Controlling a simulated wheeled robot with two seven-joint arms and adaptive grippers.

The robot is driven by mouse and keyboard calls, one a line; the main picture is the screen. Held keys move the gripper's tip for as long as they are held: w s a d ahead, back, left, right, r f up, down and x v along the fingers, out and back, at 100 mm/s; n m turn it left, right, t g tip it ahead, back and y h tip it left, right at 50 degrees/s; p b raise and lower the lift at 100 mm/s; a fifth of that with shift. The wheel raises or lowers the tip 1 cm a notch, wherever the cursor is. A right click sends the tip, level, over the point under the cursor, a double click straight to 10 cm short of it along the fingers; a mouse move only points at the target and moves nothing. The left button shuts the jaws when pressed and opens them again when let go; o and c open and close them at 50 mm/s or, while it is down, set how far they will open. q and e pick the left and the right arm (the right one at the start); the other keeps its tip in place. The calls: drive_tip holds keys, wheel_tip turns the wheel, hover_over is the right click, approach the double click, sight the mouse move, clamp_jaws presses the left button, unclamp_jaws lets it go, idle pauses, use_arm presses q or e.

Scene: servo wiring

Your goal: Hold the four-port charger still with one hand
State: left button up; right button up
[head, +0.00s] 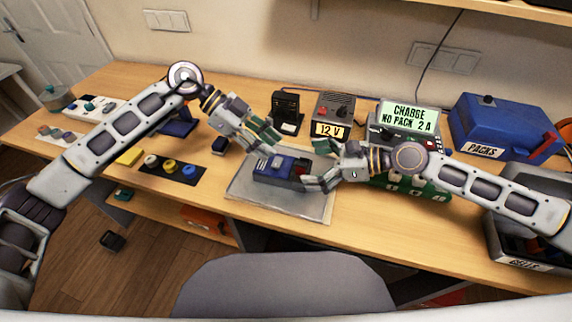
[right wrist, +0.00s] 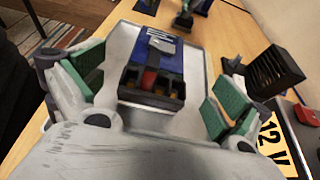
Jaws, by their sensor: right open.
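A charger with a lit screen reading "CHARGE NO PACK 2 A" (head: 408,117) stands at the back right of the bench. A green part with several pale round spots (head: 408,184) shows below it, partly behind my right arm; I cannot count its ports. A blue block (head: 275,171) with a dark end and a red piece lies on a grey mat. It also shows in the right wrist view (right wrist: 158,60). My right gripper (head: 315,165) is open and empty, its green-padded fingers wide apart near the block's dark end. My left gripper (head: 265,138) is above the mat's back edge; its finger gap is unclear.
The grey mat (head: 240,194) has bare room around the block. A 12 V supply (head: 333,108) and a black slotted holder (head: 286,108) stand behind. A blue PACKS box (head: 500,125) is at right. A dark tray with colored pieces (head: 172,170) lies left.

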sight(284, 166)
drive_tip(key=shift+x, duration=3.85)
drive_tip(key=shift+s+f, duration=0.1)
drive_tip(key=c, duration=1.2)
drive_tip(key=o, duration=1.2)
drive_tip(key=shift+f, duration=0.1)
drive_tip(key=shift+d+r, duration=0.1)
drive_tip(key=shift+r, duration=0.1)
drive_tip(key=shift+d+r, duration=0.15)
drive_tip(key=shift+d, duration=0.2)
drive_tip(key=shift+v, duration=5.5)
